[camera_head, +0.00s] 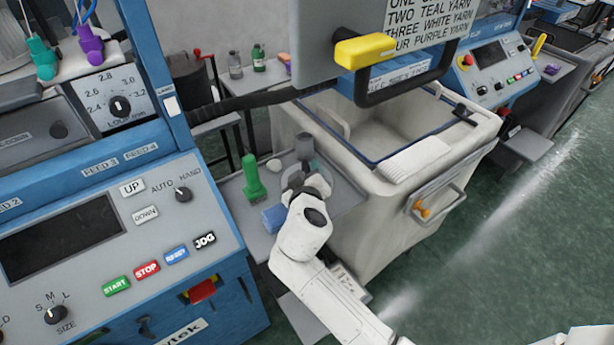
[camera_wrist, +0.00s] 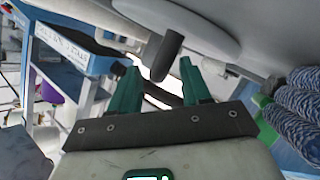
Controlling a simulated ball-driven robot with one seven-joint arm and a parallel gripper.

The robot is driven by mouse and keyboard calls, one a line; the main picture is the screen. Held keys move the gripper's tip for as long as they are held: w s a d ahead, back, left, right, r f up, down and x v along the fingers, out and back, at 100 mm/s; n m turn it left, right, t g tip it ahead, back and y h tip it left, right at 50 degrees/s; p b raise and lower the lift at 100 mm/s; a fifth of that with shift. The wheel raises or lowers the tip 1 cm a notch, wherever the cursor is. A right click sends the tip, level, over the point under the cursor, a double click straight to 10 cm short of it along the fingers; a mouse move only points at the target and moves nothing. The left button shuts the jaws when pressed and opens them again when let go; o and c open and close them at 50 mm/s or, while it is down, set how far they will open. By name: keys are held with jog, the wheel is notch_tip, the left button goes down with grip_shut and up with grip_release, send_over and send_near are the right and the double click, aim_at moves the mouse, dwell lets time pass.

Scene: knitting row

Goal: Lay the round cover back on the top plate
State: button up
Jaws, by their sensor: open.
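In the wrist view, my gripper (camera_wrist: 160,68) has its two green fingers apart. A pale, rounded, plate-like shape (camera_wrist: 190,22) fills the top of that view. It may be the round cover, but I cannot be sure. A dark rod or knob (camera_wrist: 168,58) shows just beyond and between the fingertips; I cannot tell whether it touches them. Nothing is clearly held. In the head view, my white arm reaches over a small grey side table (camera_head: 345,195), and its wrist hides the fingers. I cannot make out the top plate for certain in either view.
On the side table stand a green bottle-like item (camera_head: 252,180) and a blue block (camera_head: 275,218). A white bin (camera_head: 395,215) is close on the right, a blue machine panel (camera_head: 110,240) on the left. Striped yarn cones (camera_wrist: 295,115) show in the wrist view. Green floor (camera_head: 530,250) is open at right.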

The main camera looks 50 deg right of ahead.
jog(key=shift+w+d+f, duration=0.15)
jog(key=shift+w+d, duration=0.15)
jog(key=shift+d, duration=0.05)
grip_shut()
dwell(0.3)
